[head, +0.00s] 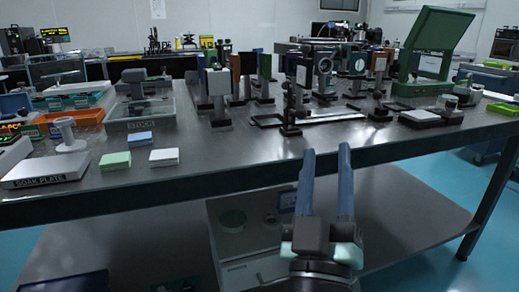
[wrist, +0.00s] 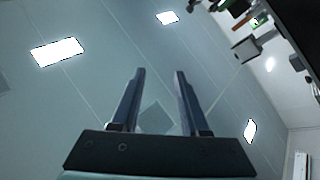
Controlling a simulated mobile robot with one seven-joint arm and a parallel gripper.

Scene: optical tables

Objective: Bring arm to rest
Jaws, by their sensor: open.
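My gripper (head: 327,165) is in the lower middle of the head view, with its two long blue-grey fingers pointing up in the picture toward the table's front edge. The fingers are apart with nothing between them. In the wrist view my gripper (wrist: 158,75) also shows its two fingers spread and empty. Behind them the wrist view shows mostly a plain blue-grey surface with bright rectangular patches. No object is held.
The optical table (head: 240,160) carries mounted optics in the middle, a soak plate (head: 45,170) at left, small boxes (head: 164,157) and an open green case (head: 432,50) at right. A lower shelf (head: 400,225) holds equipment.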

